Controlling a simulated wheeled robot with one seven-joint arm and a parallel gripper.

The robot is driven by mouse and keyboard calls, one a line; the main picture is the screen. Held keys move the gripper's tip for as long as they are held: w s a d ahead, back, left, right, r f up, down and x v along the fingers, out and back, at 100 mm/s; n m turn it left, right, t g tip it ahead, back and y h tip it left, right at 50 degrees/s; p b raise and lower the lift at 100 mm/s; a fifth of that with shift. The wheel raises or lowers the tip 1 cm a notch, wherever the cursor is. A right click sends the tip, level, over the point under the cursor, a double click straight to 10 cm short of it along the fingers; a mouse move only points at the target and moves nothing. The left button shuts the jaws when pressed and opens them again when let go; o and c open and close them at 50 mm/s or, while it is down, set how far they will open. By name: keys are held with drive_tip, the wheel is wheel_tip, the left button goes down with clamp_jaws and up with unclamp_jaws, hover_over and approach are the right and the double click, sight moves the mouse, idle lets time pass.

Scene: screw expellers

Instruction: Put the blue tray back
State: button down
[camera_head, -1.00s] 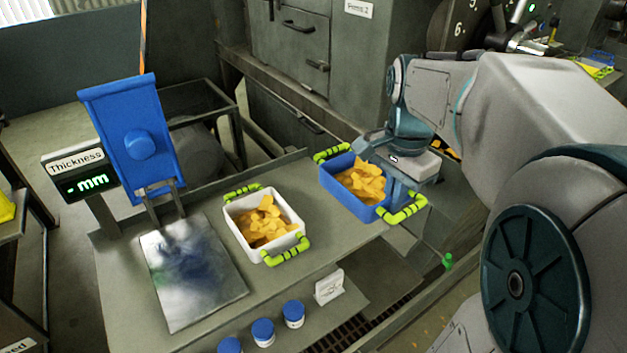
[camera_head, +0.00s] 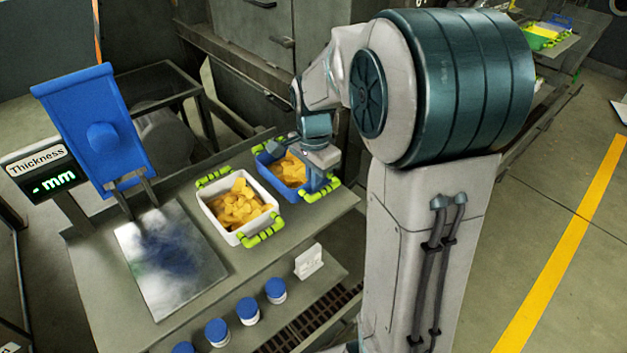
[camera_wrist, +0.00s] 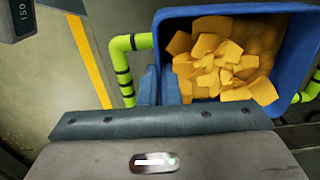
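The blue tray (camera_head: 282,183), full of yellow-orange chunks, is at the right end of the grey table, close beside the white tray (camera_head: 232,233). It has yellow-green handles at its ends. My gripper (camera_head: 317,180) is at its right side, pointing down. In the wrist view, the gripper's blue fingers (camera_wrist: 159,84) straddle the wall of the blue tray (camera_wrist: 290,75) beside a green handle, one inside and one outside, and look closed on it. Whether the tray's base touches the table is hidden.
The white tray holds similar chunks. A metal plate (camera_head: 170,255) and a blue gauge with a thickness display (camera_head: 45,180) are at left. Several blue-lidded jars (camera_head: 247,311) and a small white card holder (camera_head: 309,262) stand on the lower front shelf.

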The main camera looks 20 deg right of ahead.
drive_tip(key=shift+f, duration=0.6)
drive_tip(key=shift+f, duration=0.1)
drive_tip(key=shift+f, duration=0.15)
drive_tip(key=c, duration=1.6)
unclamp_jaws()
drive_tip(key=shift+c, duration=0.2)
drive_tip(key=shift+r, duration=0.2)
